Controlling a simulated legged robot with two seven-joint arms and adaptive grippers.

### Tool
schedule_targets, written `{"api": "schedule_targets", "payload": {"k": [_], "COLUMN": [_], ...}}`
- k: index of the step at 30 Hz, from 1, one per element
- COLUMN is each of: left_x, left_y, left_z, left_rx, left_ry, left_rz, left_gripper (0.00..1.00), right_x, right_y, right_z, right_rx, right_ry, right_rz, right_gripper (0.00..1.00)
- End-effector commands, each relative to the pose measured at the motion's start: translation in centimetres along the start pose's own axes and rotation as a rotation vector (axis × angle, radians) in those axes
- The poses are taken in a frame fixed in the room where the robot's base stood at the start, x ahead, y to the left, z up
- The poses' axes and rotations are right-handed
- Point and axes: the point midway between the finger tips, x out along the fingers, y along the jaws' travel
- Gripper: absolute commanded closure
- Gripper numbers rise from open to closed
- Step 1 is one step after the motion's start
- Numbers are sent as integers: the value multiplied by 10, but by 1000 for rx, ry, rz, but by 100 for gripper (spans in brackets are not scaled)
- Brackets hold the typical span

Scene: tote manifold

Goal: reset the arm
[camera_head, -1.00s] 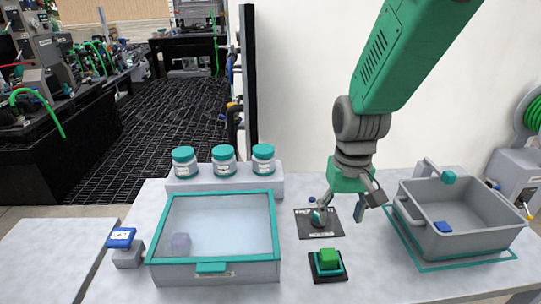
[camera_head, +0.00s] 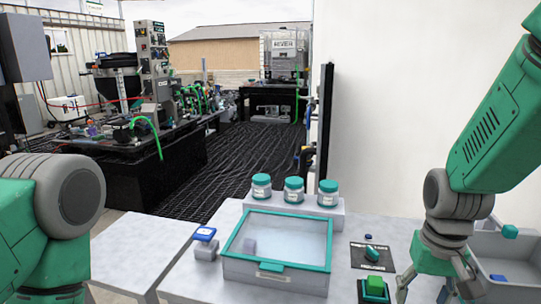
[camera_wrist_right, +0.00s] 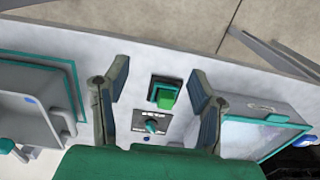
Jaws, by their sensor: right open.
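My right arm reaches down from the right in the head view, its gripper (camera_head: 437,284) low over the table between the green block and the grey tote. In the right wrist view its two fingers (camera_wrist_right: 160,92) are spread wide and empty. Between them in that view are a green block (camera_wrist_right: 167,98) on a black base and a dark panel with a teal knob (camera_wrist_right: 151,127). The head view also shows the block (camera_head: 375,284) and the knob (camera_head: 372,254). A green and grey link of my left arm fills the lower left; its gripper is out of view.
A clear-lidded box with a teal rim (camera_head: 233,235) stands left of the panel. Three teal-capped jars (camera_head: 294,190) stand on a ledge behind it. A blue-topped block (camera_head: 205,235) is at its left. The grey tote (camera_head: 522,250) is partly hidden by my right arm.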

Motion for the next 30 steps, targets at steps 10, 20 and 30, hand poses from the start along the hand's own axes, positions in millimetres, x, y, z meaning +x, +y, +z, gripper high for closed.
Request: {"api": "schedule_targets", "payload": {"k": [10, 20, 30], "left_x": [0, 0, 0], "left_y": [0, 0, 0], "left_z": [0, 0, 0], "left_rx": [-1, 0, -1], "left_ry": [1, 0, 0], "left_rz": [-1, 0, 0], "left_gripper": [100, 100, 100], "right_x": [74, 179, 251], "right_y": [19, 48, 63], "right_z": [22, 90, 208], "right_rx": [-46, -151, -278], "right_ry": [5, 15, 42], "right_rz": [44, 73, 11], "right_gripper": [48, 48, 48]}}
